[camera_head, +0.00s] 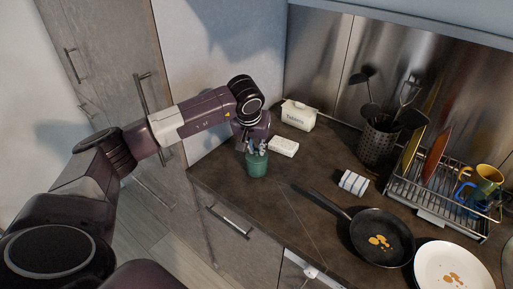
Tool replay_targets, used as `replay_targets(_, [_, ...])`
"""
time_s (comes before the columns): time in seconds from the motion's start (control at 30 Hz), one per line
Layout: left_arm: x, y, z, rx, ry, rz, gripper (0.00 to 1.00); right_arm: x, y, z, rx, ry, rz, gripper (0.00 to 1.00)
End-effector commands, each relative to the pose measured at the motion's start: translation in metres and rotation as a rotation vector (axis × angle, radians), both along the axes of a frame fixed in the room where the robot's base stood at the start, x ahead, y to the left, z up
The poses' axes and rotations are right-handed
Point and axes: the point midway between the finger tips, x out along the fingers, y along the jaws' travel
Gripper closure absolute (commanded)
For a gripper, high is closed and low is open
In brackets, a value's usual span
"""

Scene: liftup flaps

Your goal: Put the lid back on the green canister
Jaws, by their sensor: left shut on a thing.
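The green canister (257,166) stands upright on the dark counter near its left front corner. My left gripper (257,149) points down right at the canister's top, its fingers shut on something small. That is most likely the lid, but the fingers hide it and it cannot be told apart from the canister's rim. Whether the held thing touches the canister is not clear. My right gripper is not in view.
A white block (284,147) and a white Tablets box (298,115) stand close behind and right of the canister.

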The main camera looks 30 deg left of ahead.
Motion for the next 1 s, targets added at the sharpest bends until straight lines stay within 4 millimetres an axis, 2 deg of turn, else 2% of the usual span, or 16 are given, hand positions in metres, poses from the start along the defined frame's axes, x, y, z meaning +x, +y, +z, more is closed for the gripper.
replay_targets(0.43, [-0.0001,0.0001,-0.0004,0.0,0.0,0.0,1.0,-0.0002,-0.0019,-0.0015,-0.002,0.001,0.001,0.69])
replay_targets(0.47, [-0.0001,0.0001,-0.0004,0.0,0.0,0.0,0.83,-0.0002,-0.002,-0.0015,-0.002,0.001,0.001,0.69])
replay_targets(0.6, [-0.0001,0.0001,-0.0004,0.0,0.0,0.0,0.68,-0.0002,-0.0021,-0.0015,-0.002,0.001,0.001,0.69])
replay_targets(0.63, [-0.0001,0.0001,-0.0004,0.0,0.0,0.0,0.65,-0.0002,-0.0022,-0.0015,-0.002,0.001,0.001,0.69])
replay_targets(0.83, [-0.0002,0.0001,-0.0005,0.0,0.0,0.0,0.65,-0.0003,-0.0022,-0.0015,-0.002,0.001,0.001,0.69])
replay_targets(1.0, [-0.0002,0.0,-0.0006,0.0,0.0,0.0,0.48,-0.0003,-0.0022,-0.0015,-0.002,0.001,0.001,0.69])
